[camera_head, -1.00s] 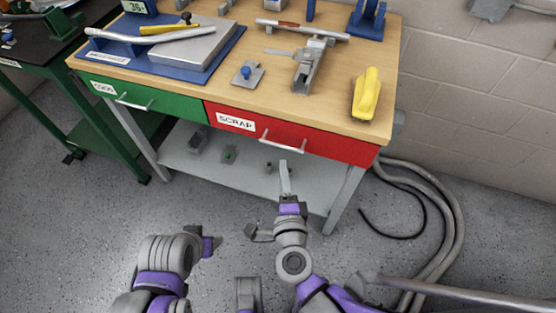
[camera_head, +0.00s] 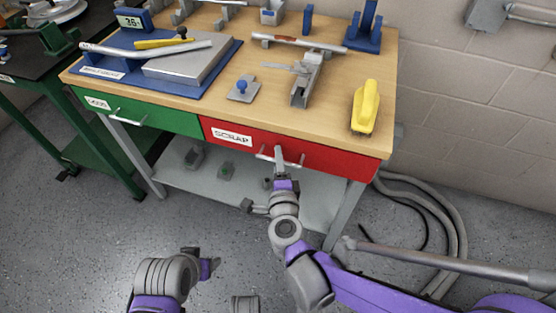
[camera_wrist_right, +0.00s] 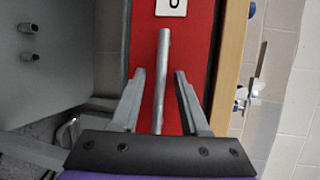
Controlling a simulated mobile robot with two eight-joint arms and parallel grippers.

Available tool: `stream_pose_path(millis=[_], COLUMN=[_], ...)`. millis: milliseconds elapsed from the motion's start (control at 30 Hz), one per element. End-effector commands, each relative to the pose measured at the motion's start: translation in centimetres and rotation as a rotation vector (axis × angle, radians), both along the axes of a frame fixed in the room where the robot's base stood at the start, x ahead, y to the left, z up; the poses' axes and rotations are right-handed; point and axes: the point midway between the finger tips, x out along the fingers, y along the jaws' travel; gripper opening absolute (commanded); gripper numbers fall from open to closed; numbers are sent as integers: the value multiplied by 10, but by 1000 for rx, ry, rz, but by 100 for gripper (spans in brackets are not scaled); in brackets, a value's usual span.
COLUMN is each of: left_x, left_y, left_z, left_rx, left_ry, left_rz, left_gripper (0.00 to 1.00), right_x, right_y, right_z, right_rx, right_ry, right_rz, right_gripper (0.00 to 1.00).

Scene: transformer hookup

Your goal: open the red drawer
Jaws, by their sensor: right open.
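The red drawer (camera_head: 338,161) with its SCRAP label is shut, under the right half of the wooden tabletop. Its silver bar handle (camera_head: 266,157) is partly covered by my right gripper (camera_head: 279,158) in the head view. In the right wrist view the red front (camera_wrist_right: 198,45) fills the middle and the handle (camera_wrist_right: 164,70) runs between the two fingers of my right gripper (camera_wrist_right: 161,85). The fingers are open, one on each side of the handle, with gaps to it. My left arm is low in the head view; its gripper (camera_head: 206,262) shows only in part, and its jaws cannot be made out.
The green drawer (camera_head: 150,111) beside it is shut. On the tabletop (camera_head: 225,115) are a yellow tool (camera_head: 366,106), a metal clamp-like fixture (camera_head: 308,82) and a blue-based board (camera_head: 100,68). A grey lower shelf (camera_head: 240,185) lies beneath. Hoses (camera_head: 455,235) lie at the right.

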Motion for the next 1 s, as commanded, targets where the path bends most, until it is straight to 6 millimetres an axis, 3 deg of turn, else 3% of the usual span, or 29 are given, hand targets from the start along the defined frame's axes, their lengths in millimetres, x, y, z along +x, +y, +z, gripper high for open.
stream_pose_path(millis=[100, 367, 1000], left_x=[0, 0, 0], left_y=[0, 0, 0], left_z=[0, 0, 0], left_rx=[0, 0, 0], left_ry=[0, 0, 0], left_rz=[0, 0, 0], left_gripper=[64, 64, 64], right_x=[0, 0, -1], right_y=[0, 0, 0], right_z=[0, 0, 0], right_rx=[0, -1, -1], right_ry=[0, 0, 0], right_rz=[0, 0, 0], right_gripper=[45, 0, 0])
